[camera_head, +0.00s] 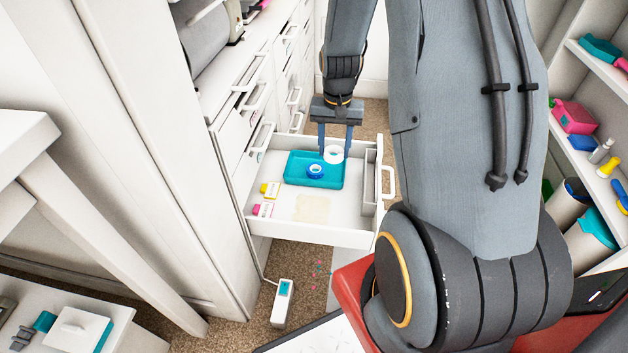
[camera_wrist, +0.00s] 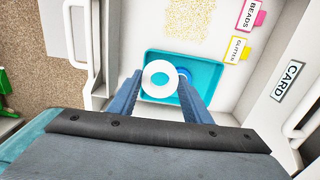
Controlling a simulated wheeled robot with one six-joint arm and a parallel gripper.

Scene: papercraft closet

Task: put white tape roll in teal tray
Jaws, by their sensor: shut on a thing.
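The white tape roll (camera_head: 333,154) is between the fingers of my gripper (camera_head: 336,150), which is shut on it. In the wrist view the white roll (camera_wrist: 159,80) shows between the two fingertips (camera_wrist: 158,88), over the teal tray (camera_wrist: 215,72). The teal tray (camera_head: 299,177) lies in the open drawer. A blue tape roll (camera_head: 315,171) sits in the tray, and in the wrist view the white roll and a finger partly cover it. I cannot tell the exact height of the white roll above the tray.
Drawer fronts with handles line the left. Shelves with bottles stand at the right. A white device (camera_head: 283,303) stands on the floor.

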